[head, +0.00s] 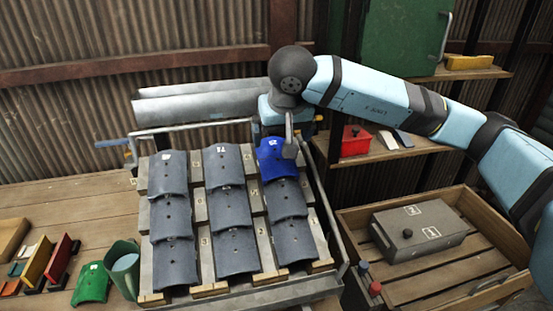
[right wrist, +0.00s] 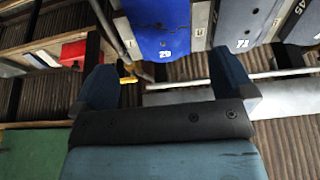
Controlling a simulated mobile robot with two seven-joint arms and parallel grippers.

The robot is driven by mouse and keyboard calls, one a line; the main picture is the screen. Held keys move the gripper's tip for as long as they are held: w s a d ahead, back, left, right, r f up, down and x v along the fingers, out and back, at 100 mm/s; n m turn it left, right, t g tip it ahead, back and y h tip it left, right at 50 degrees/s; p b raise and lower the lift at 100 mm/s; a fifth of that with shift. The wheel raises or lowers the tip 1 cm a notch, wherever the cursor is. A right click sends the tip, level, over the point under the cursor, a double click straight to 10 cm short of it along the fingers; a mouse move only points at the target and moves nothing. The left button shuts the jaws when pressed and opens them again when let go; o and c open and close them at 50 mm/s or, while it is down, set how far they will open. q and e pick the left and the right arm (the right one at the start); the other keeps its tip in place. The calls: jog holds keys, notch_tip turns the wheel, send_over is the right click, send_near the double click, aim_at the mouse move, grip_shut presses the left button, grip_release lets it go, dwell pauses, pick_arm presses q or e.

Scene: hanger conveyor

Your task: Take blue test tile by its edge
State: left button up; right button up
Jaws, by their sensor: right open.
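The blue test tile (head: 271,161) lies at the top of the right column of a sloped rack, above grey tiles. A small light number mark shows near its upper edge. My right gripper (head: 289,150) hangs over the tile's upper right part and hides a little of it. In the right wrist view the blue tile (right wrist: 158,25) shows ahead of the open, empty fingers (right wrist: 166,78), with its marked edge toward them. The fingers appear apart from the tile. My left gripper is not in view.
The sloped rack (head: 328,248) holds several grey tiles (head: 228,207). A green tile (head: 92,284) and green jug (head: 124,268) stand at left. A wooden crate (head: 425,292) with a grey case (head: 418,232) and a shelf with a red box (head: 355,141) are right.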

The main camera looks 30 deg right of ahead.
aim_at(277, 158)
jog(key=x, duration=1.1)
jog(key=shift+w+d+p, duration=0.15)
jog(key=shift+p, duration=0.15)
jog(key=shift+r, duration=0.1)
jog(key=c, duration=0.7)
